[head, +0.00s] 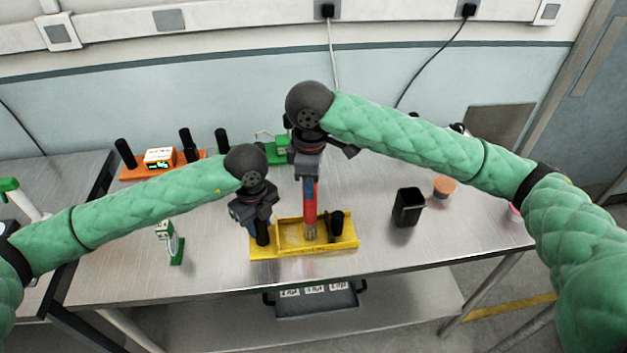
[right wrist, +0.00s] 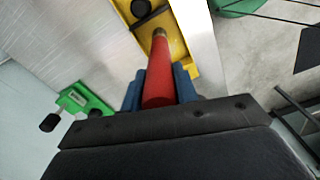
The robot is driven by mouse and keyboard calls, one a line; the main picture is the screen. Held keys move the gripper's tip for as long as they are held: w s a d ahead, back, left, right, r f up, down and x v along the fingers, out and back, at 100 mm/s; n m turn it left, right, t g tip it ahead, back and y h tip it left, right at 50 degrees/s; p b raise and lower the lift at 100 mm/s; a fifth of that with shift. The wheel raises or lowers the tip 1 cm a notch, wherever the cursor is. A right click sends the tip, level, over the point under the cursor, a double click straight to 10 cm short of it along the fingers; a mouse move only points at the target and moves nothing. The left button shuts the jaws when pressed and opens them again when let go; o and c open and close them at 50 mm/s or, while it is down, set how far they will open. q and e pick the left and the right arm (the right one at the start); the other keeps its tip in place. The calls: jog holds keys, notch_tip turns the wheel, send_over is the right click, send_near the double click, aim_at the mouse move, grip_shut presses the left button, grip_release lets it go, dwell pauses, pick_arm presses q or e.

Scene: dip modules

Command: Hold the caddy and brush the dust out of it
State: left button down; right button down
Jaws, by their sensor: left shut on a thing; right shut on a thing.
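The yellow caddy (head: 285,252) stands near the table's front edge, with black posts at its left and right ends. It also shows in the right wrist view (right wrist: 205,45). My left gripper (head: 260,222) is shut on the black post at the caddy's left end. My right gripper (head: 309,180) is shut on the red handle of a brush (head: 310,205) and holds it upright over the caddy. The brush tip is down inside the caddy's tray; whether it touches the floor I cannot tell. The red handle fills the jaws in the right wrist view (right wrist: 160,85). Dust is too small to make out.
A black bin (head: 407,207) and an orange-lidded tub (head: 444,186) stand right of the caddy. An orange base (head: 135,172) with black posts and a green base (head: 278,154) stand behind. A small green stand (head: 177,250) is at left. The front right tabletop is clear.

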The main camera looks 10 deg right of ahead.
jog(key=shift+a+r, duration=0.1)
jog(key=shift+a, duration=0.9)
jog(key=shift+a, duration=0.15)
jog(key=shift+a, duration=2.45)
jog(key=s+d, duration=0.1)
jog(key=d, duration=0.6)
jog(key=shift+s, duration=0.35)
dwell(0.4)
